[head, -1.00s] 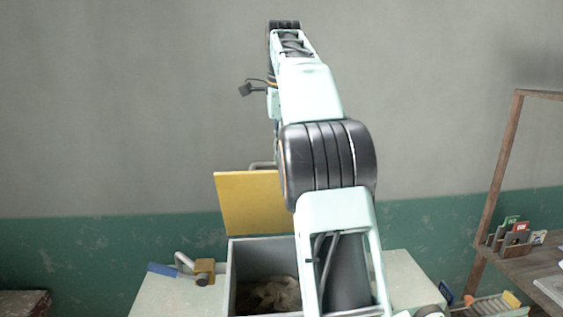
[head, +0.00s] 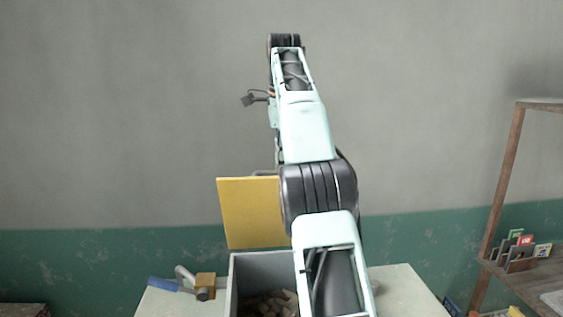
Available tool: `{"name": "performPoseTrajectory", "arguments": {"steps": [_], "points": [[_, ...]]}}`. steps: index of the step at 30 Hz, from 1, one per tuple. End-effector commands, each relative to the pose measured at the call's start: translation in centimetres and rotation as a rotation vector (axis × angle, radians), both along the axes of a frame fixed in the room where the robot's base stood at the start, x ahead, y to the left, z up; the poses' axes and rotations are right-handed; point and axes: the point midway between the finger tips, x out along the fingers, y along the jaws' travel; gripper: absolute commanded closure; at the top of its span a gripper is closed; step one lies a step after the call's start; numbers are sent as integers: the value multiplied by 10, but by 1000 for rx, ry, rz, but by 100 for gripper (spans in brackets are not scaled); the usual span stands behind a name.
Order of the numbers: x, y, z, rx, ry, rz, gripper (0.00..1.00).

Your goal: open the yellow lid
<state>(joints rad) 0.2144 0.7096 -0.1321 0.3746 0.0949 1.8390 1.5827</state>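The yellow lid (head: 248,212) stands raised, close to upright, at the back edge of a grey box (head: 262,262). The box mouth is open, and pale brown lumps (head: 270,303) show inside. A grey handle part (head: 264,172) shows at the lid's top edge. My arm reaches up in front of the lid and hides its right side and the right part of the box. My gripper cannot be seen; it is hidden or outside the view.
The box stands on a pale table (head: 405,290). To its left lie a blue-handled tool (head: 163,284) and a brown block (head: 205,281) with a grey metal part. A wooden shelf (head: 535,275) with small upright cards (head: 521,246) stands at the right.

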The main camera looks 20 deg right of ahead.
Motion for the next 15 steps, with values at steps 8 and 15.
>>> {"name": "performPoseTrajectory", "arguments": {"steps": [8, 15], "points": [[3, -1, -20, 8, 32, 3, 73], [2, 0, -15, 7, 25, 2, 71]]}}
